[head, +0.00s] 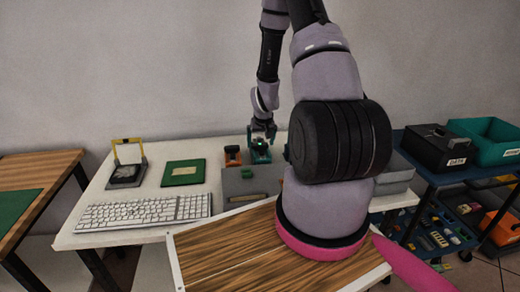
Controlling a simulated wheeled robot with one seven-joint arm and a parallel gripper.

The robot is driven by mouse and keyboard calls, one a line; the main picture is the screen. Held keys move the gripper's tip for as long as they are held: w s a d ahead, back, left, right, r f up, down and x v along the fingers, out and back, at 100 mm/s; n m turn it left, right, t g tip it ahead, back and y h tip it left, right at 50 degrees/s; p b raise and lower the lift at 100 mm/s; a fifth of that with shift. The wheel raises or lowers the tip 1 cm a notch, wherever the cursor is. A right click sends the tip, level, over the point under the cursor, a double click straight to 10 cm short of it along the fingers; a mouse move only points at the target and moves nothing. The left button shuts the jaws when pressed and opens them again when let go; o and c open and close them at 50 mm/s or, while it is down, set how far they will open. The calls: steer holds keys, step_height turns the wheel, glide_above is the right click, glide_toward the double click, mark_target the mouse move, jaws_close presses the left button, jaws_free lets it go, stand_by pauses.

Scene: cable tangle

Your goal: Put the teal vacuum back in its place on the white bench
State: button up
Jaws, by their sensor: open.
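The white bench (85,238) runs across the middle of the head view against the wall. A small teal thing (262,157), which looks like the teal vacuum, is near the bench's back, right of an orange and black thing (233,155). My gripper (261,143) points down right at the teal thing, with its fingers open. The fingers overlap its top in the picture; I cannot tell whether they touch it. My arm hides part of the bench to the right.
A grey box (236,187) with a green piece on top stands just in front. A keyboard (145,212), green board (184,172) and yellow-framed device (127,172) lie left. Right stands a cart with a black DATA box (436,155) and teal bin (492,152).

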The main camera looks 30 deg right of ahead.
steer(key=v, duration=0.6)
steer(key=s+a+r+t+y, duration=0.15)
steer(key=a+r, duration=0.25)
steer(key=r, duration=0.7)
steer(key=s+a+r, duration=0.2)
steer(key=a+r, duration=0.1)
steer(key=r, duration=0.7)
steer(key=s+a+r+y, duration=0.1)
steer(key=s+a+r, duration=0.2)
steer(key=s+r, duration=0.5)
steer(key=s+a+r+m+t, duration=0.1)
steer(key=s+a+r, duration=0.3)
steer(key=s+r, duration=0.4)
steer(key=s, duration=0.3)
steer(key=shift+s+y, duration=0.25)
steer(key=shift+y, duration=0.1)
